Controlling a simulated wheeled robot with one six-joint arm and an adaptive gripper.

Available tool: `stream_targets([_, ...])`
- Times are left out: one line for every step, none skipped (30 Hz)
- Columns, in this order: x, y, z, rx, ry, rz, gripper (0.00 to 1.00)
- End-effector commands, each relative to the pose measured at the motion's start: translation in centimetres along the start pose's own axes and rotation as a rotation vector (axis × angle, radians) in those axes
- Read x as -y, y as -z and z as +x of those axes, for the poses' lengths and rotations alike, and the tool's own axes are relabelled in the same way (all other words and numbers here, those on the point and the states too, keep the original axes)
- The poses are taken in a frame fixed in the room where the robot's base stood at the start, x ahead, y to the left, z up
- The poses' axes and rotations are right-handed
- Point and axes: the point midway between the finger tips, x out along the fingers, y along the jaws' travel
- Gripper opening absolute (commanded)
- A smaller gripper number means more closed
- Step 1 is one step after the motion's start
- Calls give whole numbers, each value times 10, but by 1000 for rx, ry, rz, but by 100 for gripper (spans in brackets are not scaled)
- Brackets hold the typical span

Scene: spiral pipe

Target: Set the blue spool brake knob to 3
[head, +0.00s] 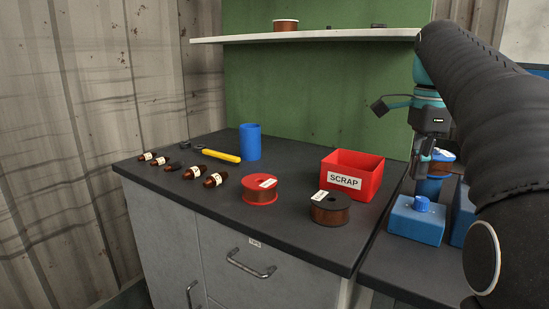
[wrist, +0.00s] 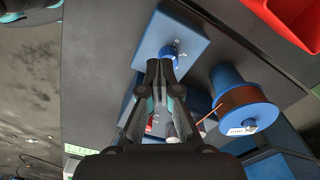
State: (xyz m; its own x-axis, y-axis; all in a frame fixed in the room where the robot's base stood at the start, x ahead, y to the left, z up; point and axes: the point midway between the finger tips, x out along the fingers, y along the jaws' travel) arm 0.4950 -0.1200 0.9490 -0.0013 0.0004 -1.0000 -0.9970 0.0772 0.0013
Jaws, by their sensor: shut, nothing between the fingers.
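The blue knob (head: 422,203) sits on top of a blue box (head: 416,226) at the right of the head view. In the wrist view the knob (wrist: 169,51) shows just beyond my fingertips, on the blue box (wrist: 196,44) with small pale marks around it that are too small to read. My gripper (head: 419,177) points down above the box; in the wrist view its fingers (wrist: 161,68) are together and empty. I cannot tell whether they touch the knob. A blue spool with copper wire (wrist: 232,92) stands beside the box and is partly hidden behind my gripper in the head view.
A red SCRAP bin (head: 352,174) stands left of the box. A shelf (head: 330,35) runs above.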

Motion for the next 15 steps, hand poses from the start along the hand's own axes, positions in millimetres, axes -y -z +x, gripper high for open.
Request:
stream_targets([-1,0,6,0,-2,0,0])
stream_targets([-1,0,9,0,-2,-1,0])
stream_targets([-1,0,18,0,-2,-1,0])
stream_targets([0,0,23,0,-1,-2,0])
stream_targets([0,0,27,0,0,-2,0])
stream_targets([0,-1,32,0,0,-3,0])
stream_targets([0,-1,35,0,1,-3,0])
stream_targets([0,-1,38,0,1,-3,0])
stream_targets([0,-1,42,0,1,-4,0])
stream_targets([0,-1,44,0,0,-4,0])
stream_targets([0,-1,47,0,0,-5,0])
stream_targets([0,-2,50,0,1,-5,0])
stream_targets([0,-2,52,0,1,-5,0])
stream_targets([0,-2,54,0,1,-6,0])
stream_targets([0,-2,55,0,1,-6,0])
